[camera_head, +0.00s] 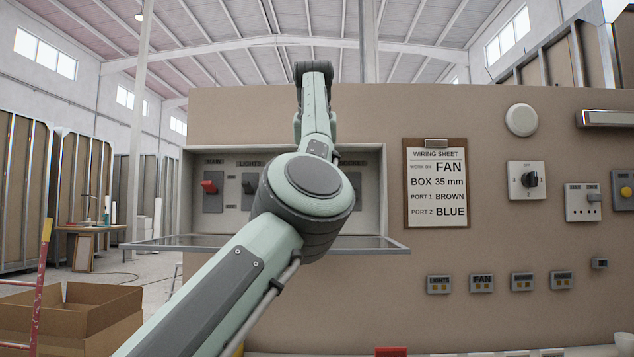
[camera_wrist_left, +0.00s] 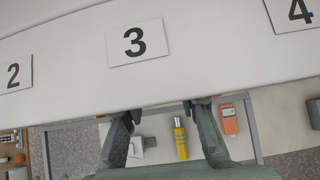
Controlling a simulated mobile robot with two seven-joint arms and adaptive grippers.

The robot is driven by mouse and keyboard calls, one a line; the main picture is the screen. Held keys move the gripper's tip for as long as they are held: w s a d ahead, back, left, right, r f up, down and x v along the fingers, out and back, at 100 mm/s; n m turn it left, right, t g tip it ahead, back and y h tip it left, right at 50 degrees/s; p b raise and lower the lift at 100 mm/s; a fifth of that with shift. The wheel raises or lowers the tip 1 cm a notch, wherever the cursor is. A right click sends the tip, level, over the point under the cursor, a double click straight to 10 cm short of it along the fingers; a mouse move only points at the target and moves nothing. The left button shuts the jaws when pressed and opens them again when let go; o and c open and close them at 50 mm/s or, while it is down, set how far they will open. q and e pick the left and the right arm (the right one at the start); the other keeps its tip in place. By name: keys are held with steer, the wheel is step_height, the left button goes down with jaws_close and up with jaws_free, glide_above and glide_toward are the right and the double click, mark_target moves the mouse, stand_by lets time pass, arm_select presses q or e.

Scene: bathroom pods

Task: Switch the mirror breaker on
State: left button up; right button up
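The recessed breaker box (camera_head: 370,212) is in the wall panel in the head view. It holds a red-handled breaker (camera_head: 208,187), whose label looks like MAIN, and a dark breaker labelled LIGHTS (camera_head: 249,185). A label reading SOCKET (camera_head: 353,162) shows at the right. My left arm crosses the middle of the box and hides what is there; I cannot make out a mirror breaker. My left gripper's fingers (camera_wrist_left: 163,108) are apart and empty in the left wrist view, near a pale surface with number plates 2, 3 (camera_wrist_left: 138,42) and 4. My right gripper is not in view.
A glass flap (camera_head: 175,243) juts out below the box. A wiring sheet (camera_head: 436,185) and a rotary switch (camera_head: 527,180) are to its right, with several small labelled switches lower down.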

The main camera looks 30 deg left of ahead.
arm_select(q)
steer(key=shift+s+d+r, duration=0.15)
steer(key=shift+s+r, duration=0.05)
steer(key=shift+r, duration=0.15)
steer(key=v, duration=1.1)
steer(key=shift+s, duration=0.1)
